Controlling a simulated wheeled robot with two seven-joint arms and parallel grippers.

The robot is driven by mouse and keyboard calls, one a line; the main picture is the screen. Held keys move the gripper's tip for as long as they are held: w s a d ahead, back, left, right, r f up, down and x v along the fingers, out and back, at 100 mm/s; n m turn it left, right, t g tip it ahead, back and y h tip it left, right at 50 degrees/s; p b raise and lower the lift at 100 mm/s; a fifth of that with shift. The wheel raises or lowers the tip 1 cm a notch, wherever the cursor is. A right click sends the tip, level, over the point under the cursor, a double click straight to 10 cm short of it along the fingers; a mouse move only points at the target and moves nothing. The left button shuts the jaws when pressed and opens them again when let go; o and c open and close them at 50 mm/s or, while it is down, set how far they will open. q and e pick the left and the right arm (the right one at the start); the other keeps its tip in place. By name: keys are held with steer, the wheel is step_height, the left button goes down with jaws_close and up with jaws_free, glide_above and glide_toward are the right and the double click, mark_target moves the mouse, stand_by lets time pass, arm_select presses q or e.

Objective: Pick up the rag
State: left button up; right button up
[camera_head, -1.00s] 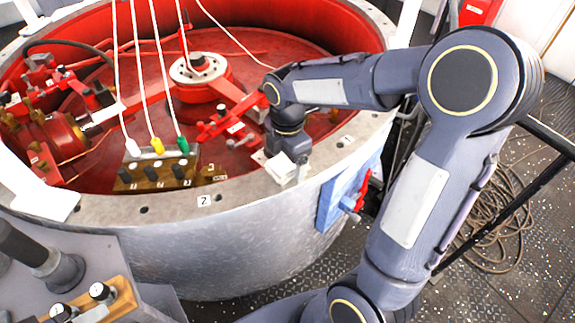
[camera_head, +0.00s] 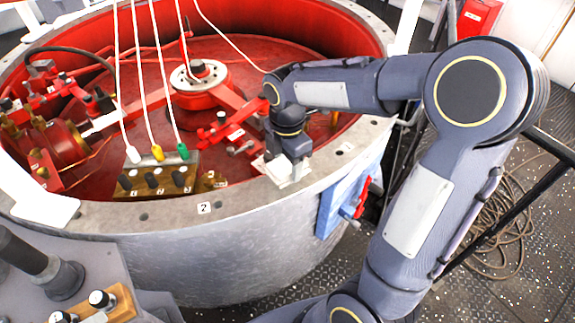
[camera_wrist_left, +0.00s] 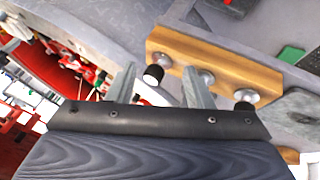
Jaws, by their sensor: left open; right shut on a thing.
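My right gripper (camera_head: 286,178) points down over the near rim of the big round drum, right of the row of plugs. It is shut on a small pale, whitish thing that may be the rag; its fingers and that thing blend together, so I cannot tell its outline. No other cloth shows clearly. My left gripper (camera_wrist_left: 160,82) shows in the left wrist view, with its two grey fingers apart and nothing held between them. A black-capped knob shows beyond the gap.
The drum's grey rim (camera_head: 150,219) surrounds a red interior with several arms and fittings. White cords run down to white, yellow and green plugs above a wooden block (camera_head: 133,191). A blue panel (camera_head: 328,208) with a red handle is on the drum's side. Coiled rope (camera_head: 497,235) lies right.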

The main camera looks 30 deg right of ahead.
steer(key=s+a+r, duration=0.7)
steer(key=s+r, duration=0.4)
steer(key=s, duration=0.1)
steer(key=shift+a+r, duration=0.15)
steer(key=shift+r, duration=0.05)
steer(key=o, duration=0.4)
steer(key=shift+c, duration=1.2)
